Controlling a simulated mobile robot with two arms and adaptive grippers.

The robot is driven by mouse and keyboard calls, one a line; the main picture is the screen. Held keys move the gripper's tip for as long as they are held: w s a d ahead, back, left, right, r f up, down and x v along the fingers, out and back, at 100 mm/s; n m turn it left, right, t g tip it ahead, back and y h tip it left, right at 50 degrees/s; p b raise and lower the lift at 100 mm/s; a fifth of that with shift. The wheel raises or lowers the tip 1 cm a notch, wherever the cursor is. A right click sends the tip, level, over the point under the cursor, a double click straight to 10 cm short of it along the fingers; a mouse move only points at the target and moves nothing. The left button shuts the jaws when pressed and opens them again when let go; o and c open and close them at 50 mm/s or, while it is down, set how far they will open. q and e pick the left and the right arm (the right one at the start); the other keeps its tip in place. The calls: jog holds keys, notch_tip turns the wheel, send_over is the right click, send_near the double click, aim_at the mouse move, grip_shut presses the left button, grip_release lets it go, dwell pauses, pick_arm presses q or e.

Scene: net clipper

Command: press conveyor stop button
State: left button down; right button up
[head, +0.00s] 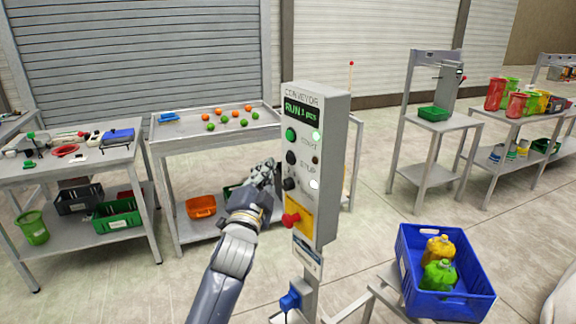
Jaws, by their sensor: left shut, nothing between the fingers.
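A grey conveyor control box (334,150) stands on a post in the middle of the head view. Its display (302,112) reads "RUN" with a piece count. Below it are a green button (291,135) and a black button (291,158) with a label that seems to read STOP. A black knob (289,184) and a red mushroom button (291,219) on a yellow plate sit lower. My left gripper (270,168) is shut and empty, just left of the black button and knob. I cannot tell whether it touches the box. My right gripper is not in view.
A cluttered bench (90,164) is at left. Open floor lies between the box and the right-hand tables.

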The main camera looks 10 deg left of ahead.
pick_arm(q)
jog(key=shift+w+d, duration=0.7)
dwell(1.1)
jog(key=shift+w+d, duration=0.3)
jog(key=shift+w+d+r+b, duration=0.1)
jog(key=shift+w+d+b, duration=0.15)
jog(key=shift+w+b, duration=0.1)
dwell(0.8)
jog(key=shift+s, duration=0.1)
jog(key=shift+s+a+p, duration=0.55)
jog(key=shift+s, duration=0.05)
dwell(0.3)
